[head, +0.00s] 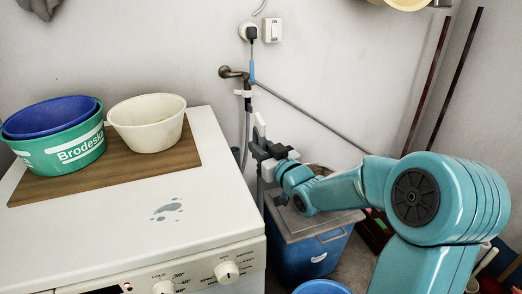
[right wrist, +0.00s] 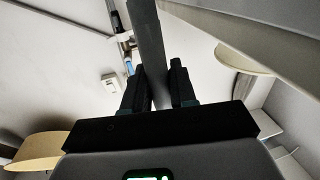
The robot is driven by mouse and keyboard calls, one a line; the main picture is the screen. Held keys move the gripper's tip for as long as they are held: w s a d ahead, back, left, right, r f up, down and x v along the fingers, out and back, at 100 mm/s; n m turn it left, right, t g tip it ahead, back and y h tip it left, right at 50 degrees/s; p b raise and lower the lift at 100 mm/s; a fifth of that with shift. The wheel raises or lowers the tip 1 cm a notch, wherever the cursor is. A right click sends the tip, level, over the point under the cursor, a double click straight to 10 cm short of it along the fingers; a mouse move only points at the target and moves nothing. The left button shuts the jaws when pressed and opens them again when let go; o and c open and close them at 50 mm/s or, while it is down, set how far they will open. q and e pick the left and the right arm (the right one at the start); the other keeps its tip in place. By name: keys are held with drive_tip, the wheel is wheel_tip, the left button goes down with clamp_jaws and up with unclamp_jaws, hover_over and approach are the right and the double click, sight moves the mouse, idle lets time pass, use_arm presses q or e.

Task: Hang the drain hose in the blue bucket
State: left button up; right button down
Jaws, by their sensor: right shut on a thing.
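The grey drain hose shows in the right wrist view (right wrist: 150,45), between the two dark fingers of my right gripper (right wrist: 157,88), which is shut on it. In the head view the right gripper (head: 262,153) is beside the washing machine's back right corner, in front of the wall. The pale upper end of the hose (head: 260,124) stands above the fingers there. A blue round rim, apparently the blue bucket (head: 320,287), shows at the bottom edge of the head view, mostly cut off. The gripper is well behind and above it. My left gripper is out of view.
A blue bin (head: 312,258) with a grey lid (head: 318,224) stands right of the washing machine (head: 110,230). On the machine's wooden board (head: 185,155) are a green tub (head: 62,154) and a cream basin (head: 147,122). A tap (head: 232,72) and thin pipe are behind.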

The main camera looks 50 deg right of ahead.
sight(261, 121)
drive_tip(key=shift+r+p, duration=2.05)
drive_tip(key=shift+r, duration=1.8)
